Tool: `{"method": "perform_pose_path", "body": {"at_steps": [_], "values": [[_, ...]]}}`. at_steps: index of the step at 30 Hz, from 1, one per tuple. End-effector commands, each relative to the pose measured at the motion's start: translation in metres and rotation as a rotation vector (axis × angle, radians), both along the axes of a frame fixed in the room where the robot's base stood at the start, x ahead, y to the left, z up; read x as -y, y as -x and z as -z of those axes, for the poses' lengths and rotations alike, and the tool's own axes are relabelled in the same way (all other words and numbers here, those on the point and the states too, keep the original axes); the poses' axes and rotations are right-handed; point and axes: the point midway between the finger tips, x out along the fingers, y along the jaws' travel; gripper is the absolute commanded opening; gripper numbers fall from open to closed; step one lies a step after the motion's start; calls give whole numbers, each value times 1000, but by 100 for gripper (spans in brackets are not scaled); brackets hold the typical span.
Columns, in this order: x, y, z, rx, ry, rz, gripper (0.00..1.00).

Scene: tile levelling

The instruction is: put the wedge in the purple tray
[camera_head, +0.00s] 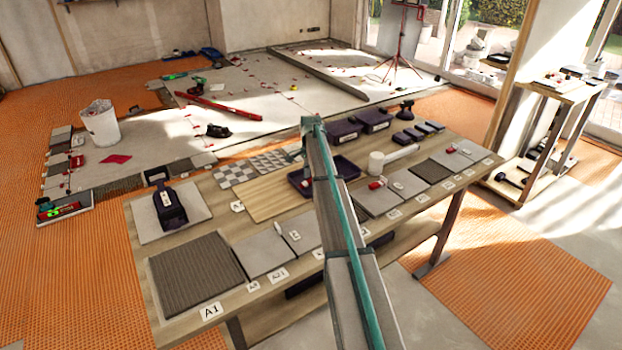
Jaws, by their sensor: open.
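The purple tray (347,168) sits on the workbench, just behind my arm, which crosses the middle of the view and hides part of it. A small red piece (376,184) lies on a grey tile right of my arm, and another red piece (452,148) lies farther right. Both are too small to tell whether either is the wedge. My arm reaches up to a far end above the back of the bench. The gripper fingers cannot be made out; the arm hides them.
A dark purple tool (169,207) stands at left. A wooden shelf (545,130) stands right of the bench.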

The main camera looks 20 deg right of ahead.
Motion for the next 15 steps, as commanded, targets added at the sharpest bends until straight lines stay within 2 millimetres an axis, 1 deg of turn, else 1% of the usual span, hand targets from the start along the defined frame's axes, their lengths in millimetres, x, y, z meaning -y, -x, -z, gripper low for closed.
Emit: {"method": "perform_pose_path", "body": {"at_steps": [5, 9, 15], "values": [[0, -1, -27, 3, 1, 0, 46], [0, -1, -55, 3, 1, 0, 46], [0, -1, -90, 1, 1, 0, 46]]}}
